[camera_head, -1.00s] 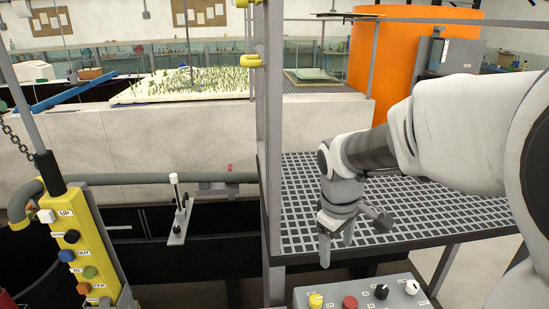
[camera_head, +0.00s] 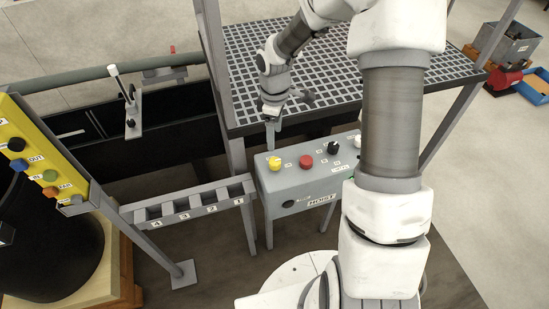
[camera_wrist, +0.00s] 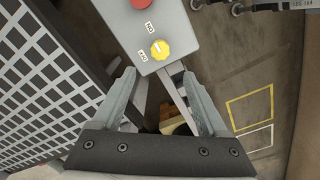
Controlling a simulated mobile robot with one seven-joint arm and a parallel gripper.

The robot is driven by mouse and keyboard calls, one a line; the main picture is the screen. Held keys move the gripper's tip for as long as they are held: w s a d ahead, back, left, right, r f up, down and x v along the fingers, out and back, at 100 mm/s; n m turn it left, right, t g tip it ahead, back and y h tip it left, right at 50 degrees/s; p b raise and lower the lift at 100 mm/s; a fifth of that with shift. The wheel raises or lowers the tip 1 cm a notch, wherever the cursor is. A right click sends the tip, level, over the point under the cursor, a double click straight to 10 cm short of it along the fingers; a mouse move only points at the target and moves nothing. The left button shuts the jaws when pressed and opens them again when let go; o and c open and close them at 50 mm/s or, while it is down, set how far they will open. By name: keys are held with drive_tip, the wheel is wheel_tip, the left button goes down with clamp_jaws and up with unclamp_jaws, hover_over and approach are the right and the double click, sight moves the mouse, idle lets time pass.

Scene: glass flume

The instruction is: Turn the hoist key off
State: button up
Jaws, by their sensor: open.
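The grey control box (camera_head: 290,181) has a HOIST label on its front. A yellow knob (camera_head: 276,161) sits at the left end of its top. In the wrist view the yellow knob (camera_wrist: 160,49) has ON and OFF labels beside it; I cannot tell surely which one it points to. My gripper (camera_head: 271,138) points down just behind the knob, near the box's back left edge. In the wrist view my gripper (camera_wrist: 160,76) is open and empty, with the knob beyond and between the fingertips, apart from them.
A red button (camera_head: 306,161), a black knob (camera_head: 332,149) and a white knob share the box top. The grated platform (camera_head: 340,75) stands right behind it. A numbered rack (camera_head: 195,205) is at left, with a yellow pendant (camera_head: 48,160) beyond it.

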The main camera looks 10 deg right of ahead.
sight(274, 160)
wheel_tip(274, 160, down, 12)
drive_tip(key=shift+r, duration=0.1)
idle(0.4)
clamp_jaws()
